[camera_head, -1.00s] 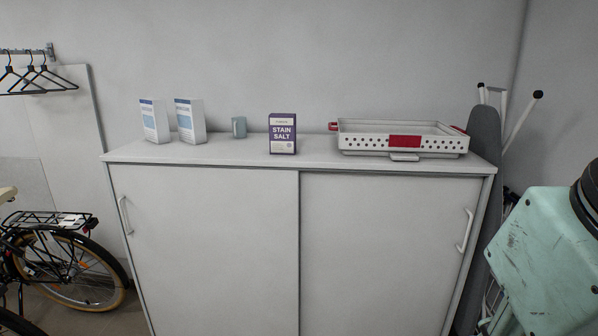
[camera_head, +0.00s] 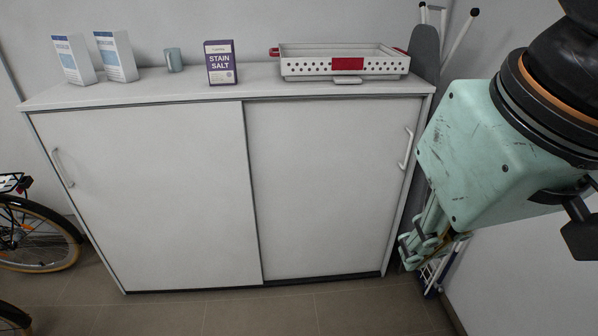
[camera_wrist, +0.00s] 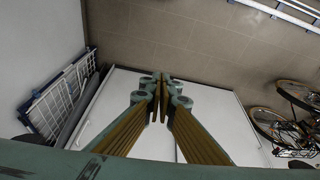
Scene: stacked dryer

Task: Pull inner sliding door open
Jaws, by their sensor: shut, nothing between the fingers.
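A white cabinet has two sliding doors. The right door (camera_head: 325,185) appears set behind the left door (camera_head: 150,195), with a dark gap line between them. The right door has a pale vertical bar handle (camera_head: 405,148) near its right edge. The left door has a similar handle (camera_head: 62,167) near its left edge. Both doors appear closed. My gripper (camera_head: 412,258) hangs low to the right of the cabinet, apart from the handle. In the wrist view its fingers (camera_wrist: 161,78) meet at the tips, with white cabinet surfaces behind them.
On the cabinet top stand a stain salt box (camera_head: 220,63), two white cartons (camera_head: 115,56), a blue-grey cup (camera_head: 173,60) and a perforated tray (camera_head: 310,68). An ironing board (camera_head: 425,50) leans at the right. A bicycle (camera_head: 35,235) stands left.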

